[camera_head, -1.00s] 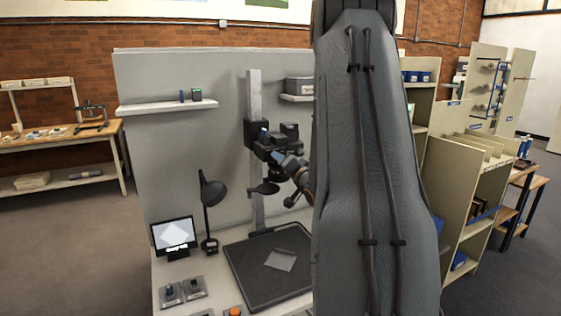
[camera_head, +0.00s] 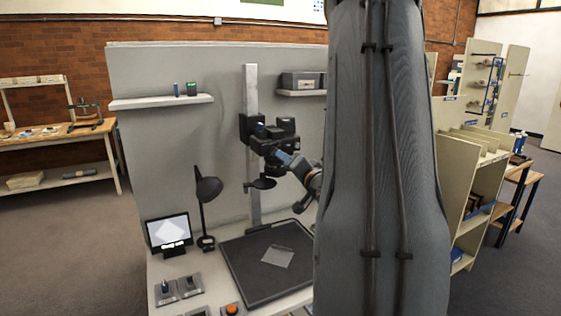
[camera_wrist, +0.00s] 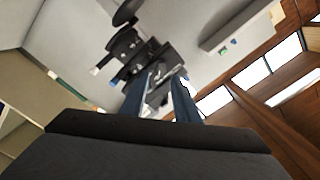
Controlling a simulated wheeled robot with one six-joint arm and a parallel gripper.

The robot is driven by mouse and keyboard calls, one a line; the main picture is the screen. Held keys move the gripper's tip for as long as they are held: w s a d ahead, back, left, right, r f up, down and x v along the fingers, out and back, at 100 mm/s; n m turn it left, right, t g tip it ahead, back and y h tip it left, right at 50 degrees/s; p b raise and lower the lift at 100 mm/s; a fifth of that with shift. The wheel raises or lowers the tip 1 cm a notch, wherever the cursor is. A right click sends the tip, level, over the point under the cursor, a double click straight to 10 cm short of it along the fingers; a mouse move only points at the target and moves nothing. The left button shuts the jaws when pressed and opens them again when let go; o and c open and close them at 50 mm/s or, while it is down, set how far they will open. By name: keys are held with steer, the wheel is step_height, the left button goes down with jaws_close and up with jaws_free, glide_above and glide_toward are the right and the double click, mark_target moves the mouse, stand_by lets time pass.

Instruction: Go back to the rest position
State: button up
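My gripper (camera_head: 283,157) is at the copy stand, in front of or beside the camera head (camera_head: 270,135) on its post; I cannot tell whether they touch. In the wrist view my gripper (camera_wrist: 161,82) shows two blue fingers apart with nothing held between them. The dark camera assembly (camera_wrist: 130,50) lies beyond the fingertips. My large grey arm link hides the right part of the bench in the head view. A pale sheet (camera_head: 277,256) lies on the dark baseboard (camera_head: 240,272) below.
A desk lamp (camera_head: 207,190) and a small monitor (camera_head: 168,231) stand left of the baseboard. Control boxes (camera_head: 178,289) sit at the front. A grey back panel (camera_head: 150,145) carries wall shelves (camera_head: 160,102). Shelving (camera_head: 480,180) stands right. Open floor lies left.

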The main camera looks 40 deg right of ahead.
steer(key=shift+s+a, duration=0.1)
steer(key=shift+s, duration=0.35)
steer(key=a+f+n+g+y, duration=0.1)
steer(key=a+f+n+g, duration=0.3)
steer(key=a, duration=0.5)
steer(key=a+f+n+g+y, duration=0.15)
steer(key=a+f+g, duration=0.25)
steer(key=a+f, duration=0.4)
steer(key=s+a+f+n+g+y, duration=0.1)
steer(key=s+a+f+n+g, duration=0.2)
steer(key=s+a, duration=1.4)
steer(key=a+n+g, duration=0.2)
steer(key=n+g, duration=0.2)
steer(key=g, duration=0.1)
steer(key=shift+s+a, duration=0.15)
steer(key=shift+s, duration=0.1)
steer(key=shift+y, duration=0.25)
